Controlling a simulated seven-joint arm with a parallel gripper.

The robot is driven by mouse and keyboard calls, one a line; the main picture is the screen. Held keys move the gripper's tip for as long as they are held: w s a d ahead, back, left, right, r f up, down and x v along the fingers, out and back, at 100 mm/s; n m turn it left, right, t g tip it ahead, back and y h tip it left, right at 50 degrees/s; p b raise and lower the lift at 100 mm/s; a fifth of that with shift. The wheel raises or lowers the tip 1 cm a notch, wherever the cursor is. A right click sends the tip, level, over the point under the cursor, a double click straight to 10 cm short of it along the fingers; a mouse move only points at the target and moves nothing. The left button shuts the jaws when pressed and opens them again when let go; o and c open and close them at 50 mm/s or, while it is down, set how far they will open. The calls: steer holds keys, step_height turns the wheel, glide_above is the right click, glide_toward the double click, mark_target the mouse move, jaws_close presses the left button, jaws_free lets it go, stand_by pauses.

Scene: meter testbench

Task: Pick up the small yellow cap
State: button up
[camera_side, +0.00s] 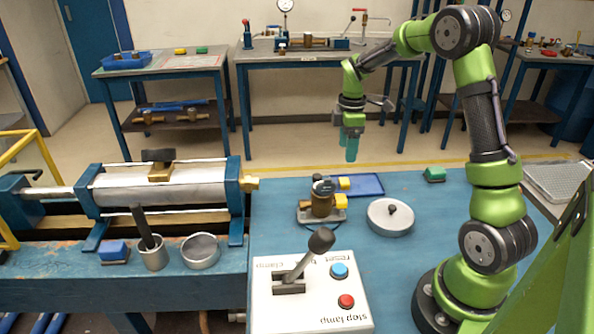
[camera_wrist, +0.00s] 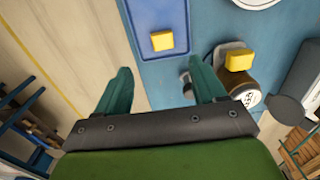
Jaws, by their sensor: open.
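Two small yellow pieces show, and I cannot tell for sure which is the cap. One yellow piece (camera_side: 344,183) lies on a flat blue tray (camera_side: 369,186); it also shows in the wrist view (camera_wrist: 162,41). The other yellow piece (camera_side: 341,201) is on the side of a brass meter (camera_side: 321,205); it also shows in the wrist view (camera_wrist: 238,60). My gripper (camera_side: 350,150) hangs in the air beyond the tray, apart from both. In the wrist view its green fingers (camera_wrist: 164,78) are open with nothing between them.
A round metal lid (camera_side: 391,217) with a knob sits right of the meter. A lever box (camera_side: 311,290) with blue and red buttons is in front. A large cylinder rig (camera_side: 165,192) stands at left. The blue bench between lid and green block is clear.

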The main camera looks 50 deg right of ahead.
glide_above(343, 180)
steer(key=f, duration=0.5)
steer(key=shift+d, duration=0.2)
steer(key=shift+a+f, duration=0.15)
steer(key=shift+f, duration=1.15)
steer(key=shift+a+f, duration=0.15)
steer(key=shift+f, duration=1.1)
steer(key=c, duration=1.1)
steer(key=shift+r, duration=0.1)
